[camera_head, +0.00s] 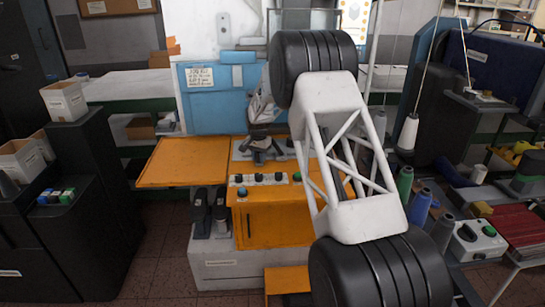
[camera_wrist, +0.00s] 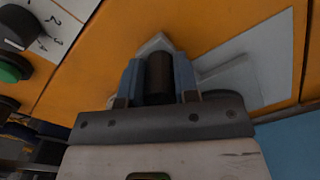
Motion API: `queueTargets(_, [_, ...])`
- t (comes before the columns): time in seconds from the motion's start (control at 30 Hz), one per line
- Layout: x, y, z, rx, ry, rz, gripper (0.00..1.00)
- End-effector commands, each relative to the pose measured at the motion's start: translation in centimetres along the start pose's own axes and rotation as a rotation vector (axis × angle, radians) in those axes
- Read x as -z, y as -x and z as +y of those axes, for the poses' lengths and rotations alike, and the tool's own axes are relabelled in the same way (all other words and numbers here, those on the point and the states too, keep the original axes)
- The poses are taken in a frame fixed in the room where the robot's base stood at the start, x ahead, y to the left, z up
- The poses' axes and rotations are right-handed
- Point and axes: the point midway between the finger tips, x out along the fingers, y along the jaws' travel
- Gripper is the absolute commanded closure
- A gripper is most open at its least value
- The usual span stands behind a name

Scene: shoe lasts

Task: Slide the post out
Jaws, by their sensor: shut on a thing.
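In the wrist view, my gripper (camera_wrist: 160,66) has its two blue-grey fingers closed on the sides of a dark upright cylinder, which looks like the post (camera_wrist: 159,80). A pale, pointed piece (camera_wrist: 155,42) shows just beyond the post. Whether the post's lower end still sits in a hole is hidden. In the head view, my gripper (camera_head: 261,144) is small and low over the middle of the orange machine (camera_head: 185,160), below my grey wrist. The post cannot be made out there.
A control panel with black knobs and a green button (camera_head: 242,191) sits at the machine's front; its dial and green button (camera_wrist: 12,68) are at the wrist view's left. A grey plate (camera_wrist: 250,72) lies on the orange top. Thread cones (camera_head: 408,133) stand at the right.

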Motion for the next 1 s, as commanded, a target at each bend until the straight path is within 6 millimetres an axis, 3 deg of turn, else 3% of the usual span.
queueTargets(0.2, [-1.0,0.1,-1.7,0.0,0.0,0.0,1.0])
queueTargets(0.57, [-1.2,0.1,-2.2,0.002,0.002,0.001,1.0])
queueTargets(0.6, [-1.2,0.1,-2.2,0.002,0.002,0.001,0.68])
queueTargets(0.73, [-1.2,0.1,-2.1,0.002,0.001,0.001,0.48])
queueTargets(1.0, [-1.1,0.1,-1.9,0.001,0.0,0.001,0.46])
